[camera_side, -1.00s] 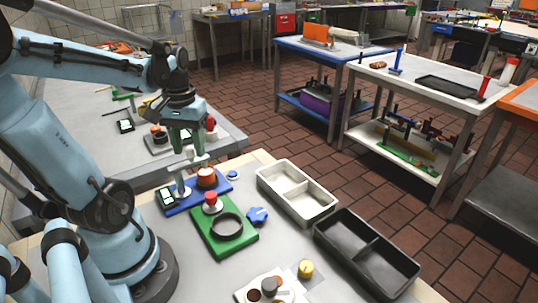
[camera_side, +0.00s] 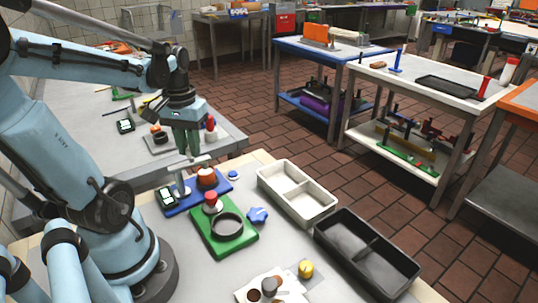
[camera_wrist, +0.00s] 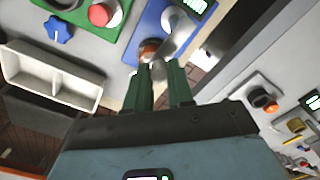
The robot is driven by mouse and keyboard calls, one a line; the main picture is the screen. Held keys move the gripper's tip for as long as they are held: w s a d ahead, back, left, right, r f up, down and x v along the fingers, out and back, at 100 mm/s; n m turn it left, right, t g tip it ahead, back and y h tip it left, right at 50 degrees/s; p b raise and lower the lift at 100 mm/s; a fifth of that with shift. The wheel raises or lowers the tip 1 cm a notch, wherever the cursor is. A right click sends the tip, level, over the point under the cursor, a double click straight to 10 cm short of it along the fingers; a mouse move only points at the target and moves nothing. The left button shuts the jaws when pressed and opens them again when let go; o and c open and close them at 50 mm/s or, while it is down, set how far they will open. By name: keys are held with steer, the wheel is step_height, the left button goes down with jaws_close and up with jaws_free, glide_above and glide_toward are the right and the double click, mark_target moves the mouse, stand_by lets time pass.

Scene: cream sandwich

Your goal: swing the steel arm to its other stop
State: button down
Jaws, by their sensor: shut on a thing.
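The steel arm (camera_side: 197,161) is a pale metal bar on a short post, over a blue base plate (camera_side: 222,184). The base also carries an orange-red round part (camera_side: 207,177) and a small display (camera_side: 166,196). My gripper (camera_side: 187,155) points down with green fingers, shut on the steel arm. In the wrist view, the fingertips of my gripper (camera_wrist: 158,72) close around a grey knob at the near end of the steel arm (camera_wrist: 181,38). The blue base (camera_wrist: 151,22) lies beneath. The fingers partly hide the grip, and the stops cannot be made out.
A green fixture (camera_side: 240,243) with a black ring and red knob stands close in front. A blue star-shaped knob (camera_side: 257,215) lies beside it. White (camera_side: 327,212) and black (camera_side: 330,246) divided trays are to the right.

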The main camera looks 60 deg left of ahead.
steer(key=shift+s+d+m, duration=0.6)
steer(key=shift+s+m, duration=0.05)
steer(key=shift+m, duration=2.25)
steer(key=shift+s+d+m, duration=0.6)
steer(key=shift+s+m, duration=0.1)
steer(key=shift+m, duration=2.2)
steer(key=shift+s+d+m, duration=0.6)
steer(key=shift+s+m, duration=0.05)
steer(key=shift+m, duration=2.25)
steer(key=c, duration=1)
jaws_free()
steer(key=shift+r, duration=0.1)
step_height(320, 180, up, 12)
steer(key=shift+f, duration=0.1)
